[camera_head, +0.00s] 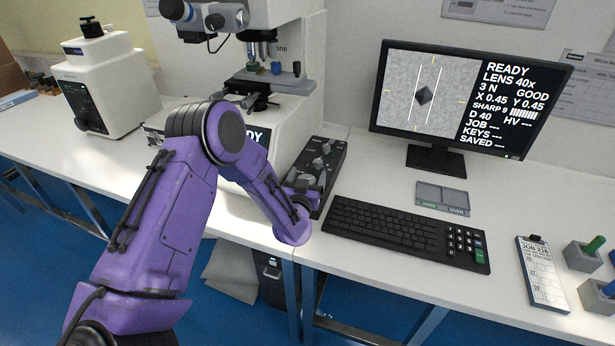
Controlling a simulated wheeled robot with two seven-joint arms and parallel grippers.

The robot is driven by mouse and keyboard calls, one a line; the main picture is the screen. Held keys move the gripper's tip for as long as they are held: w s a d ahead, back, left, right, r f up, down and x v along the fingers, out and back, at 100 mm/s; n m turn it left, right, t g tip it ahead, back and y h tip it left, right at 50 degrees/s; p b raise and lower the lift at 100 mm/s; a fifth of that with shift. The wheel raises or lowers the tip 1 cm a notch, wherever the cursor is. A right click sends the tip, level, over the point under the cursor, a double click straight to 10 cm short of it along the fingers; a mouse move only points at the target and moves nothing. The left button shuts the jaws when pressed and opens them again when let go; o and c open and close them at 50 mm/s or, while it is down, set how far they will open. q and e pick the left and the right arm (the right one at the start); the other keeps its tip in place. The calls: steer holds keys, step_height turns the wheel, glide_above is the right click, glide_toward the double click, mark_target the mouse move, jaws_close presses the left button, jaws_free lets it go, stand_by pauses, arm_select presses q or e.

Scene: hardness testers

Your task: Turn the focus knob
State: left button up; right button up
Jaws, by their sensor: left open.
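A black control box (329,160) with several knobs lies on the white bench, right of the hardness tester (296,62). I cannot tell which knob is the focus knob. My purple left arm bends down to the box's near end. My left gripper (306,189) is at the near knobs, open; its fingers are small and partly hidden, and I cannot tell whether they touch a knob. The monitor (432,97) shows a dark diamond-shaped indent between two white lines, with READY, LENS 40x, GOOD and SHARP 9. My right gripper is out of view.
A black keyboard (400,235) lies right of the box, with a small grey two-part tray (441,199) behind it. A clipboard (542,273) and grey blocks (583,256) are at the right. A second white machine (103,84) stands at the left.

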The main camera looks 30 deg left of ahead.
arm_select(q)
steer(key=c, duration=1)
steer(key=shift+o, duration=0.2)
steer(key=shift+w+d+m+t+h+b, duration=0.15)
steer(key=shift+m+t+h+b, duration=0.35)
steer(key=shift+m+h, duration=1)
steer(key=shift+n+h, duration=0.3)
steer(key=o, duration=1)
steer(key=shift+c, duration=0.2)
steer(key=s+d+b, duration=0.2)
steer(key=s, duration=0.8)
steer(key=shift+s, duration=0.3)
